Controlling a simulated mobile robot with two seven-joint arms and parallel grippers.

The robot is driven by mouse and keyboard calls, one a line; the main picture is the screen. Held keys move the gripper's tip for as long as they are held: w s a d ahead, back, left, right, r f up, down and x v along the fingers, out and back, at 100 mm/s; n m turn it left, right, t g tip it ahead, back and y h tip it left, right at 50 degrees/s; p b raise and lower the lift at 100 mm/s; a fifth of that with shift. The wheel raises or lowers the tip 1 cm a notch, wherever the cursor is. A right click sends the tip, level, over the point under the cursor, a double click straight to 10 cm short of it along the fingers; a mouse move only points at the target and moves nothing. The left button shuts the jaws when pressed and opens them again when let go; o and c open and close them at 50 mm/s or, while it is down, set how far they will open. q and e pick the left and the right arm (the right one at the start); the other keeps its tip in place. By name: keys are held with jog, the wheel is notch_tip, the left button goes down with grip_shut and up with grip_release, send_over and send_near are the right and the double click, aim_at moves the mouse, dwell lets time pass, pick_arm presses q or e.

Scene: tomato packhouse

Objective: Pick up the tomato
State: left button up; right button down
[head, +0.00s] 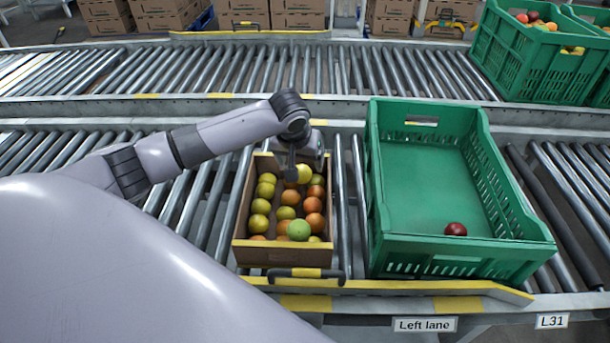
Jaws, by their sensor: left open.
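A cardboard box (284,254) on the near roller lane holds several yellow, orange, red and green tomatoes. A light green tomato (299,230) lies on top near the box's front. My left gripper (302,170) points down over the back of the box, open. A yellow tomato (304,174) shows right at its fingers; I cannot tell whether they touch it. The wrist and fingers hide part of the back of the box. A single dark red tomato (456,229) lies in the large green crate (375,190) to the right. My right gripper is not in view.
The green crate stands close to the box's right, its walls higher than the box. A yellow-edged rail (400,288) runs along the front. More green crates (520,60) with produce stand at back right. Stacked cartons (160,15) stand behind the far rollers.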

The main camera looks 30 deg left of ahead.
aim_at(301, 170)
pick_arm(q)
jog(key=x, duration=0.2)
jog(key=b+x, duration=0.1)
jog(key=x, duration=0.1)
jog(key=shift+s+f+b, duration=0.15)
jog(key=shift+s+b, duration=0.15)
jog(key=shift+s, duration=0.1)
jog(key=shift+w+a+f, duration=0.1)
jog(key=shift+w+f, duration=0.25)
jog(key=shift+f, duration=0.3)
jog(key=c, duration=0.8)
jog(key=shift+c, duration=0.2)
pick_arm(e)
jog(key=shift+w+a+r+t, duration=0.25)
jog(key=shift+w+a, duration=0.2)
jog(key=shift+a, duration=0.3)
